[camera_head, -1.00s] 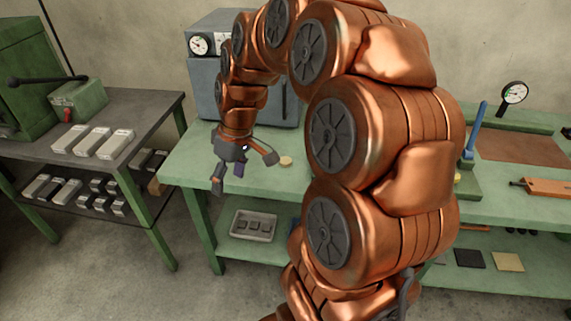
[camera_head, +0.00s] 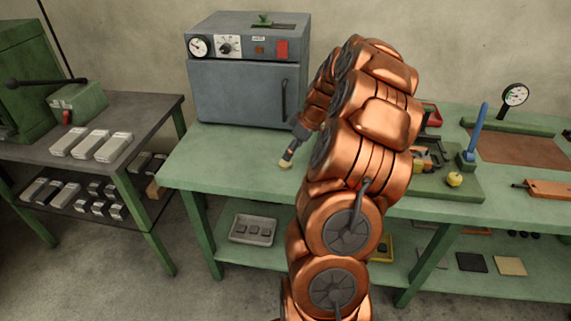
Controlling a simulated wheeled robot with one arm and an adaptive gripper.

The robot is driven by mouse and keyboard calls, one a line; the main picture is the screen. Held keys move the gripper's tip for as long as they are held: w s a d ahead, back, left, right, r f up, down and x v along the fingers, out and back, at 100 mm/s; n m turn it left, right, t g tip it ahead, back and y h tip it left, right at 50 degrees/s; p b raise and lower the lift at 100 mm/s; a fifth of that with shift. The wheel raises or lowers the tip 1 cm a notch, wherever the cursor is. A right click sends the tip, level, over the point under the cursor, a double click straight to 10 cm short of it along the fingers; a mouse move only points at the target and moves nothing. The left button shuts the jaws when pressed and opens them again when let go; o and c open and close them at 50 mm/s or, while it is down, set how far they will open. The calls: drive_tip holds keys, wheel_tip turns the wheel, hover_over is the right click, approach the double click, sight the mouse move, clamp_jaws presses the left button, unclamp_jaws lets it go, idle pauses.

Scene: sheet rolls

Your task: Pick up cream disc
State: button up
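The cream disc (camera_head: 284,166) is a small pale round piece on the green workbench (camera_head: 225,160), in front of the grey oven. My gripper (camera_head: 289,158) reaches down from the upper right, with its fingertips right at the disc. The gripper is small and seen from the side, and my arm hides part of it. I cannot tell whether its fingers are open or closed on the disc, or whether they touch it.
The grey oven (camera_head: 245,80) stands behind the disc. A green fixture board (camera_head: 470,190) with a yellow knob (camera_head: 454,180) lies right of my arm. A grey tray (camera_head: 253,230) sits on the lower shelf. The bench left of the disc is clear.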

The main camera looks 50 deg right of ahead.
sight(286, 163)
drive_tip(key=shift+p+x, duration=0.95)
drive_tip(key=shift+x, duration=2)
drive_tip(key=shift+s, duration=0.1)
drive_tip(key=c, duration=1.1)
drive_tip(key=shift+r, duration=0.1)
